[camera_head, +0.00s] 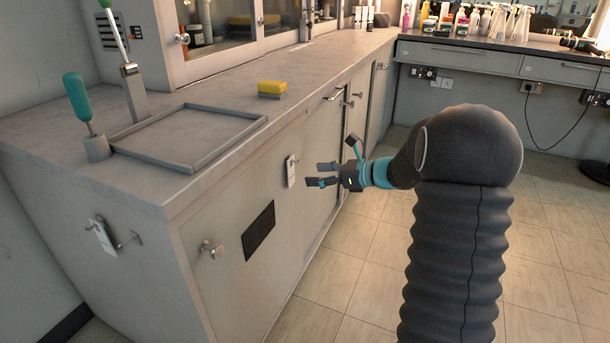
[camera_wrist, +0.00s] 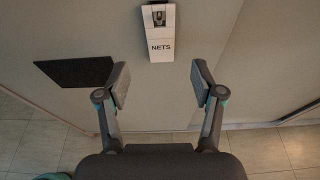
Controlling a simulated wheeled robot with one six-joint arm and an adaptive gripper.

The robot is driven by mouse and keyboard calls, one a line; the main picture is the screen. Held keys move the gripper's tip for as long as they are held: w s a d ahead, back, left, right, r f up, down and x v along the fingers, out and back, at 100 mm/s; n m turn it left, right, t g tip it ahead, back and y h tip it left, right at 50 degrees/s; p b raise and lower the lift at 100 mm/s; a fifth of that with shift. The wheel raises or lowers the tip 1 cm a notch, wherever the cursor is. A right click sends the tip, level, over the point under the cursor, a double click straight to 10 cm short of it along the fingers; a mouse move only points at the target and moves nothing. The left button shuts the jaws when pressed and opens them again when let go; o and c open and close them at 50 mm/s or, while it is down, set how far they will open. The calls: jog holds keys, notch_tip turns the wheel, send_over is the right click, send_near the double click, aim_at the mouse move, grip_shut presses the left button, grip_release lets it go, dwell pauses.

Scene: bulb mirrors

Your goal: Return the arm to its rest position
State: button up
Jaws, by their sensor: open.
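My gripper (camera_head: 322,175) is open and empty at the end of my dark arm, in front of the side of the grey cabinet (camera_head: 190,205). In the wrist view its two fingers (camera_wrist: 160,85) are spread apart with nothing between them. A white tag (camera_wrist: 160,34) reading "NETS" hangs on the cabinet face just beyond the fingertips. The tag also shows in the head view (camera_head: 291,171), to the left of the fingers. I cannot tell the exact gap between fingers and cabinet.
A grey tray (camera_head: 250,126), a yellow sponge (camera_head: 271,88) and a teal-handled tool (camera_head: 78,98) stand on the counter. A dark plate (camera_head: 258,229) is on the cabinet face. Bottles (camera_head: 480,22) line the far bench. Tiled floor (camera_head: 350,265) is open to the right of the cabinet.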

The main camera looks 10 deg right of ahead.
jog(key=v, duration=0.6)
jog(key=s+f+n+g+h, duration=0.2)
jog(key=s+f+n+g, duration=0.1)
jog(key=s+f+n, duration=0.3)
jog(key=s+a+f+n+g+h, duration=0.2)
jog(key=s+a+n+g+h, duration=0.15)
jog(key=s+n, duration=0.5)
jog(key=s+a+r+n+t+h, duration=0.1)
jog(key=s+r+n, duration=0.4)
jog(key=s, duration=0.5)
jog(key=s+a+r+n+t+h, duration=0.2)
jog(key=s+a+r+n+h, duration=0.1)
jog(key=s, duration=0.7)
jog(key=r+n+h, duration=0.1)
jog(key=n+h, duration=0.1)
jog(key=shift+r+n, duration=0.35)
jog(key=shift+s+a+t+h, duration=0.1)
jog(key=shift+a+t+h, duration=0.05)
jog(key=shift+t+h, duration=0.1)
